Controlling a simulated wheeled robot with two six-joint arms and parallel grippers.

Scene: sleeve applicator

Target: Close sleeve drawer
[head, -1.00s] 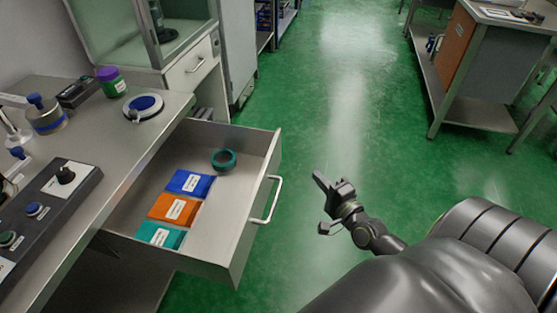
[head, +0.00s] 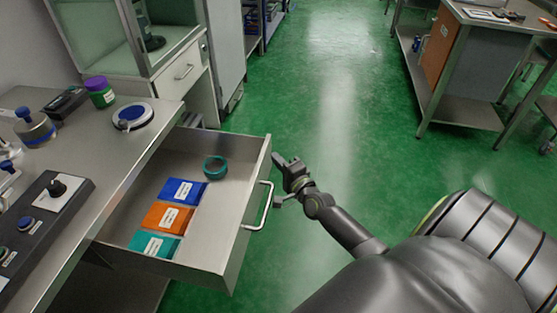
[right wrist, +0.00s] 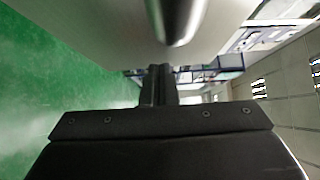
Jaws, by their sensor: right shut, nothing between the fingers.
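The sleeve drawer (head: 246,219) is pulled out from under the bench at the left of the head view. Its bar handle (head: 262,208) is on the front face. Inside lie a blue packet (head: 184,191), an orange packet (head: 167,216), a teal packet (head: 154,244) and a dark green ring (head: 215,167). My right gripper (head: 278,160) is shut and empty, just outside the far end of the drawer front. In the right wrist view the shut fingers (right wrist: 158,84) point along a pale face with a metal bar (right wrist: 176,20) close above. Contact cannot be told. My left gripper is out of view.
The bench top (head: 110,170) holds a control box (head: 40,222), a purple-lidded jar (head: 99,91) and a round blue-topped device (head: 133,116). A glass-fronted cabinet (head: 105,35) stands behind. Green floor (head: 330,110) is clear right of the drawer. Another workbench (head: 470,75) stands far right.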

